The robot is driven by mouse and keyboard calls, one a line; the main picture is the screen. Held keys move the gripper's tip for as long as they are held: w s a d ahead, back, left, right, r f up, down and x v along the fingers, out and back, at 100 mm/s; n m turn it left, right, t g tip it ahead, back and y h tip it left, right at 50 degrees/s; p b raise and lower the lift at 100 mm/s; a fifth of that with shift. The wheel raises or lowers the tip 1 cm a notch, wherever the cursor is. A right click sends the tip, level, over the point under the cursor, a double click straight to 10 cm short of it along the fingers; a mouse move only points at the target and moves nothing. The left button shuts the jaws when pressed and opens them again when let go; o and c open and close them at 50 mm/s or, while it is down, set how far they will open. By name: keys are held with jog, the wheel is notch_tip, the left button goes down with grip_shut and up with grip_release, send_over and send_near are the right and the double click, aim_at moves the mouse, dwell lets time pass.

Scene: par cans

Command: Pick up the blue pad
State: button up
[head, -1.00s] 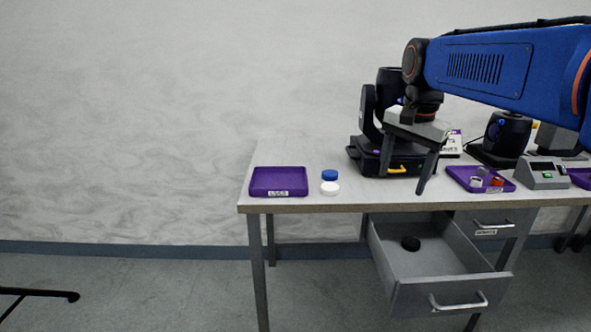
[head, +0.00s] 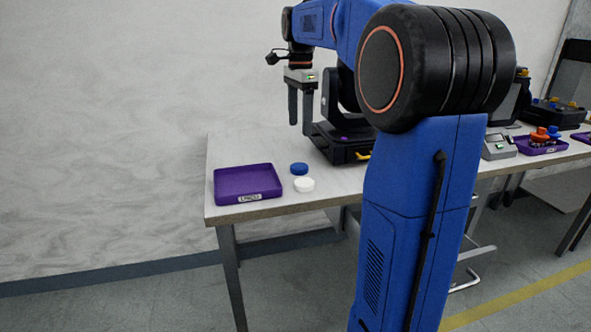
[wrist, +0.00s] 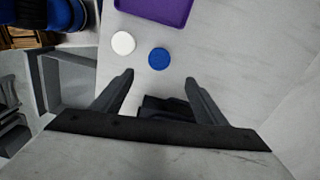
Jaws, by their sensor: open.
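The blue pad (head: 299,168) is a small round disc lying on the table, behind a white round pad (head: 304,185) and right of a purple tray (head: 232,200). In the wrist view the blue pad (wrist: 159,59) lies ahead of the fingertips, roughly between their lines, with the white pad (wrist: 123,42) to its left. My gripper (head: 299,128) points down, open and empty, above the table over the blue pad's area. The fingers also show in the wrist view (wrist: 160,80), apart from the pad.
A black stage light (head: 340,140) stands just right of the gripper. Another purple tray (head: 540,148) with coloured parts and a grey device (head: 499,147) are farther right. An open drawer (wrist: 68,80) shows at left in the wrist view. The table is clear behind the left tray.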

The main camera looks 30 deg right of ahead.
aim_at(300, 166)
notch_tip(300, 166, down, 14)
jog(key=shift+s+r, duration=0.1)
jog(key=shift+r, duration=0.15)
dwell(0.4)
jog(key=c, duration=1.1)
